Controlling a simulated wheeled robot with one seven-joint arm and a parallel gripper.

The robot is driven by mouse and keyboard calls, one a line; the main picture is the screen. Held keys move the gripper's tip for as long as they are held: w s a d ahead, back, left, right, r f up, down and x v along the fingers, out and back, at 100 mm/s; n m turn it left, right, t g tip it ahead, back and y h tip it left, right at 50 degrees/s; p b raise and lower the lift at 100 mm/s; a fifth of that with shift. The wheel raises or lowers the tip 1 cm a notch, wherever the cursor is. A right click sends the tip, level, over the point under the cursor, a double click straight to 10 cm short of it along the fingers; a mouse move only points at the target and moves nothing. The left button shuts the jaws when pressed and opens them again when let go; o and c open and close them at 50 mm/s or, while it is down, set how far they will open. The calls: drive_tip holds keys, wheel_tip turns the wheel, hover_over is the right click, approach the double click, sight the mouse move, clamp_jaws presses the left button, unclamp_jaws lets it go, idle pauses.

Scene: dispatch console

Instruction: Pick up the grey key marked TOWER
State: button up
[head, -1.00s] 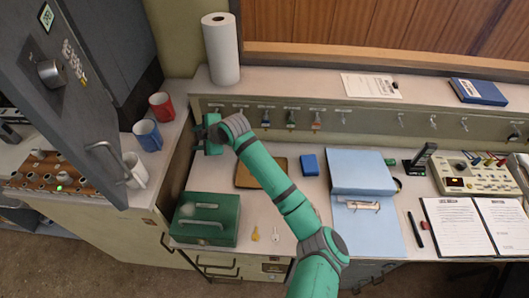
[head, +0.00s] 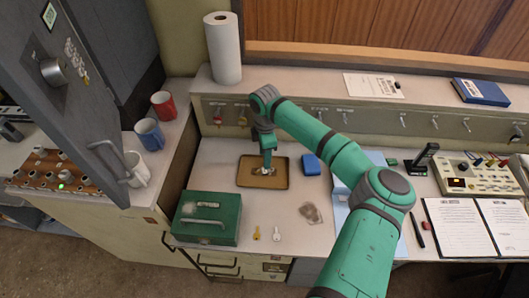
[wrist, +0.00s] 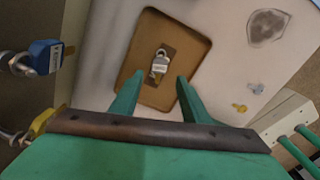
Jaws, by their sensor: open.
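A key with a grey tag (wrist: 160,66) lies in a shallow brown tray (wrist: 150,22) in the wrist view; its lettering is too small to read. In the head view the tray (head: 245,183) stands on the desk, and the key is a small pale shape largely covered by my gripper. My gripper (wrist: 156,84) is open, pointing down over the tray. Its two fingers stand either side of the key's lower end in the wrist view, with nothing between them that I can see held. The exact height above the key is unclear.
A green cash box (head: 208,218), a blue box (head: 311,164) and two loose keys (head: 266,234) are near the tray. Hooks with tagged keys, one blue (wrist: 46,57), line the panel behind. A dark patch (head: 311,213) marks the desk. Mugs (head: 149,135) stand left.

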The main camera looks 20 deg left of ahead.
drive_tip(key=shift+f, duration=3.5)
drive_tip(key=c, duration=0.9)
drive_tip(key=shift+r, duration=0.1)
drive_tip(key=shift+r, duration=2.45)
